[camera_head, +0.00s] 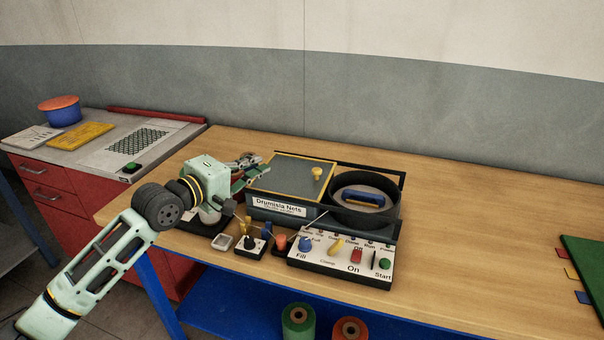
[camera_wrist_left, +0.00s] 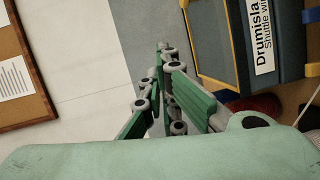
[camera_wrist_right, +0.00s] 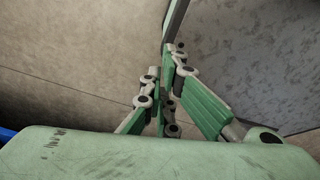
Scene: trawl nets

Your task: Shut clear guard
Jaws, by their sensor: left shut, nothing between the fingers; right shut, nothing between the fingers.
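The clear guard (camera_head: 290,174) is a grey see-through panel with a yellow edge and a yellow knob (camera_head: 316,172). It lies over the left part of the machine labelled Drumisla Nets (camera_head: 279,206). The round black bowl (camera_head: 365,212) to its right is uncovered, with a blue shuttle (camera_head: 363,198) inside. My left gripper (camera_head: 256,159) is shut and empty by the guard's back left corner; I cannot tell whether it touches. The left wrist view shows the guard (camera_wrist_left: 214,42) right of the fingertips (camera_wrist_left: 163,46). My right gripper (camera_wrist_right: 171,48) is shut and empty, seen only in its wrist view.
A control panel (camera_head: 340,262) with switches and buttons stands in front of the bowl. Small knobs and levers (camera_head: 251,241) sit left of it. The wooden table (camera_head: 480,245) is clear to the right, up to a green board (camera_head: 586,262). A red cabinet (camera_head: 60,185) stands left.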

